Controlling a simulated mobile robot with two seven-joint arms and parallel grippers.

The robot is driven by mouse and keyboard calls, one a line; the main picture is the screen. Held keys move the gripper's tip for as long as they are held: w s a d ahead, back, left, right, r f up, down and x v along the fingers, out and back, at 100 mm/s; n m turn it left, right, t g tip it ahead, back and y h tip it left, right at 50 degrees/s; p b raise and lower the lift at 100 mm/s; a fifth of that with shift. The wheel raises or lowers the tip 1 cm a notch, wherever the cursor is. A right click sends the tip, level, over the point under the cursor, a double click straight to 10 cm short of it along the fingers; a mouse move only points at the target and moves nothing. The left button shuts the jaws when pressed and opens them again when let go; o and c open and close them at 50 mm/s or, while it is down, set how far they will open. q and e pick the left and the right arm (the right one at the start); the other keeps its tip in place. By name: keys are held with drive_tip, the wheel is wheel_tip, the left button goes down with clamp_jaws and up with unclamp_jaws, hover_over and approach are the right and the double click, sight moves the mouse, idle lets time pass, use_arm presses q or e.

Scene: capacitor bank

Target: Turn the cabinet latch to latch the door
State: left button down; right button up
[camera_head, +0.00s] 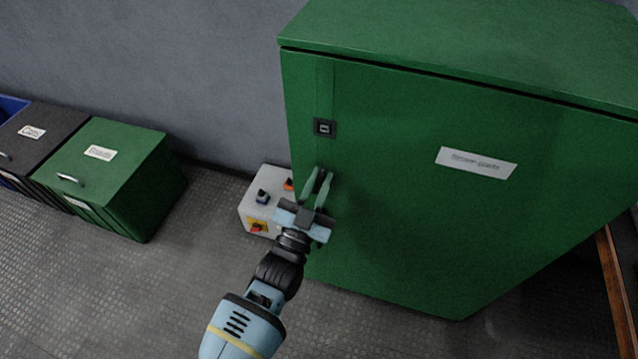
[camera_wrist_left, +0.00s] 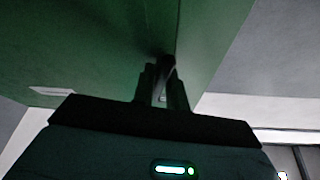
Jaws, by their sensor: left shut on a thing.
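The green cabinet (camera_head: 400,200) stands at the right in the head view, and its front door looks flush with the body. My left gripper (camera_head: 318,178) is at the left edge of the door, below a small black square fitting (camera_head: 325,128). It is shut on the dark cabinet latch, which is mostly hidden between the fingers in the head view. In the left wrist view, the fingers (camera_wrist_left: 162,85) close around the dark latch (camera_wrist_left: 167,64), which stands out from the green door (camera_wrist_left: 110,45). My right gripper is in no view.
A grey control box (camera_head: 262,197) with knobs stands on the floor just left of the cabinet, close to my left gripper. A green bin (camera_head: 125,170) and a black bin (camera_head: 45,150) stand farther left by the wall. The floor in front is clear.

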use_arm(q)
drive_tip(key=shift+n+t+y, duration=0.5)
drive_tip(key=shift+n+y, duration=0.6)
drive_tip(key=shift+n, duration=0.9)
drive_tip(key=shift+n+b, duration=0.3)
drive_tip(key=c, duration=1.4)
unclamp_jaws()
drive_tip(key=shift+c, duration=0.2)
drive_tip(key=v, duration=0.7)
drive_tip(key=shift+s+f, duration=0.15)
drive_tip(key=shift+s, duration=0.2)
drive_tip(key=shift+a+f, duration=0.1)
drive_tip(key=shift+a, duration=0.1)
